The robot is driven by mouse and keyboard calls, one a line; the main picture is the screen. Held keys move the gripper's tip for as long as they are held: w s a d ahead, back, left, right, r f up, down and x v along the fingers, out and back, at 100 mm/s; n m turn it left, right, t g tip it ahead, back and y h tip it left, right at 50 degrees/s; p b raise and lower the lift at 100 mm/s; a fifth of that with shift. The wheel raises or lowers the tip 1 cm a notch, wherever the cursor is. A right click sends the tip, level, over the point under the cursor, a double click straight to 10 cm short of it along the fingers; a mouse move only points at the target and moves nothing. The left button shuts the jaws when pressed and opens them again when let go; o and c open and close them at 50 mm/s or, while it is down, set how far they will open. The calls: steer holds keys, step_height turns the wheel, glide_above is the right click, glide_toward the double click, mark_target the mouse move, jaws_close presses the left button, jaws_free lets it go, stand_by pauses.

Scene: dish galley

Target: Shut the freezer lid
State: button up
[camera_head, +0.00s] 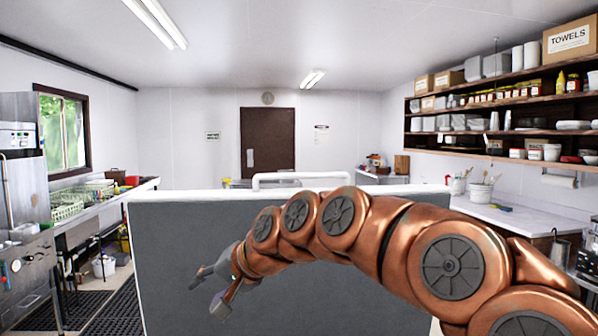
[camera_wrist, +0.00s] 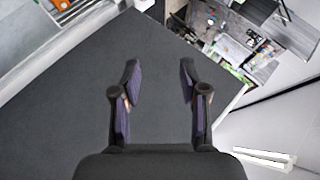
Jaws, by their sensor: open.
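The freezer lid (camera_head: 180,255) stands raised as a large dark grey panel with a white rim, filling the lower middle of the head view. A white bar handle (camera_head: 300,177) shows above its top edge. My arm reaches across in front of the panel from the right. My gripper (camera_head: 204,297) is open and empty, in front of the grey face toward its left part. In the wrist view the open fingers (camera_wrist: 160,70) point over the grey lid face (camera_wrist: 75,100). I cannot tell whether they touch it. The freezer's body is not visible.
A steel counter with green racks (camera_head: 68,208) runs along the left, above dark floor mats (camera_head: 115,312). A white counter (camera_head: 515,220) and loaded shelves (camera_head: 500,128) line the right wall. A brown door (camera_head: 267,140) is at the back.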

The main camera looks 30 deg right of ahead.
steer(key=w+d+r+m+t, duration=0.35)
steer(key=w+d+r, duration=0.25)
steer(key=d+r, duration=0.25)
steer(key=m+t+h+p, duration=0.3)
steer(key=m+t+h, duration=0.15)
steer(key=m, duration=0.45)
glide_toward(301, 175)
steer(key=w, duration=0.3)
steer(key=shift+w+f+n+h, duration=0.15)
steer(key=shift+w+n+h, duration=0.15)
steer(key=shift+w, duration=0.3)
steer(key=w+p, duration=0.1)
steer(key=w, duration=0.1)
steer(key=w+p, duration=0.1)
steer(key=w, duration=0.2)
steer(key=shift+w+f, duration=0.25)
steer(key=shift+w, duration=0.1)
steer(key=shift+w+f, duration=0.2)
steer(key=shift+w, duration=0.3)
jaws_close()
